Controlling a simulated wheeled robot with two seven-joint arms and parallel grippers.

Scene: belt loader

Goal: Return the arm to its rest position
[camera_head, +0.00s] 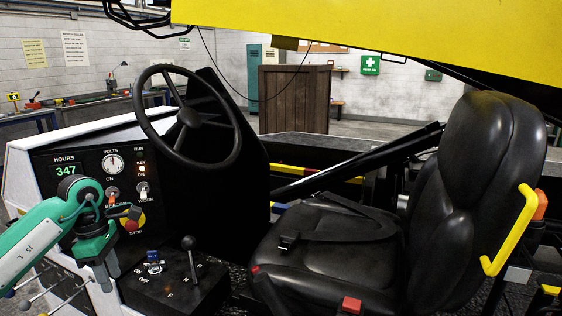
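My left arm (40,238), green and dark grey, comes in from the left edge in front of the control panel. My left gripper (106,276) points down at the panel's lower edge, beside the black box with the lever and switch. Its grey fingers are small and seen at an angle, so I cannot tell whether they are open or shut. I see nothing held. My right arm and gripper are not in view.
The control panel (90,155) has an hours display, a volts gauge, switches and a red-and-yellow stop knob (131,219) close to my wrist. A steering wheel (187,118), lever (189,245) and black seat (330,250) stand to the right. A yellow beam (380,25) crosses above.

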